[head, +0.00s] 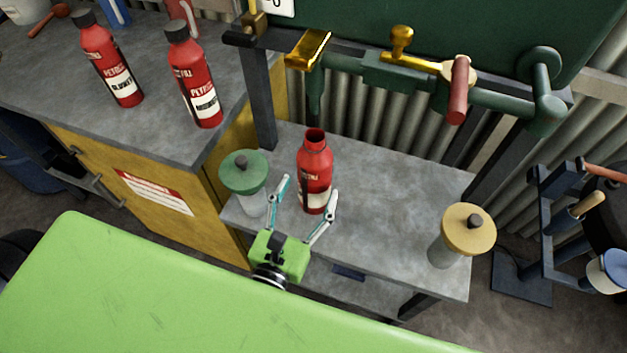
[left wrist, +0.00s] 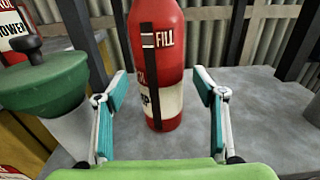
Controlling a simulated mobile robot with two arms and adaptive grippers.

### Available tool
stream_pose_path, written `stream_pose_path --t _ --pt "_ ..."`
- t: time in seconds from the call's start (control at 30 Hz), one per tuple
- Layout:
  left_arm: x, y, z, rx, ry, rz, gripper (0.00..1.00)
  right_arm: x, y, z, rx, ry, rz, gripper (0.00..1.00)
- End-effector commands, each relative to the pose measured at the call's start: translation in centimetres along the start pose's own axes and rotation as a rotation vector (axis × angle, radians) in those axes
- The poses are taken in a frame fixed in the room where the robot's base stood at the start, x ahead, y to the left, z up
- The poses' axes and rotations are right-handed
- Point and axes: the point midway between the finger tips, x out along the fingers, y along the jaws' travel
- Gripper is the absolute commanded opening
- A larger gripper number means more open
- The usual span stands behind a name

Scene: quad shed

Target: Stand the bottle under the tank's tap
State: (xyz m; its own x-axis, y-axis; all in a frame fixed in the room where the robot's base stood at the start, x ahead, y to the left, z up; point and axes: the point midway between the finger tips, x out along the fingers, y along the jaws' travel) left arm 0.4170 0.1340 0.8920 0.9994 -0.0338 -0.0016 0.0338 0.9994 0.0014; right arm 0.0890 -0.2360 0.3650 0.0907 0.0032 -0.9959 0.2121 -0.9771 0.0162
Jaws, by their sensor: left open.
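A red bottle with a white label and an open neck (head: 314,170) stands upright on the grey shelf (head: 385,195) below the green tank (head: 430,25). The tank's pipe carries a spout pointing down (head: 315,92), just above and behind the bottle's mouth, as far as the head view shows. My left gripper (head: 303,205) is open, with its fingers on either side of the bottle's lower part. In the left wrist view the bottle (left wrist: 158,60) stands between and beyond the open fingers, with gaps on both sides. My right gripper is not in view.
A green-lidded jar (head: 244,172) stands close to the left of my left gripper. A yellow-lidded jar (head: 467,230) stands at the shelf's right end. Two more red bottles (head: 112,75) (head: 195,85) stand on the workbench. The shelf's middle right is clear.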

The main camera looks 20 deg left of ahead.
Motion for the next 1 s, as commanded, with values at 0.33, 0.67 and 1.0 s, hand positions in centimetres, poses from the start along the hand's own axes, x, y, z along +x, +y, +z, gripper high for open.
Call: stream_pose_path --t 0.33,0.67,1.0 --pt "-6.5 -0.1 -0.3 0.0 0.002 -0.002 0.63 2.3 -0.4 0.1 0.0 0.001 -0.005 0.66" --pt "-7.6 -0.1 0.1 -0.001 -0.001 -0.001 0.63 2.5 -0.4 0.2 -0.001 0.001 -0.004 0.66" --pt "-7.6 0.0 0.0 -0.001 0.0 0.0 0.63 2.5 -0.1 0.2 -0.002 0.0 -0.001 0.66"
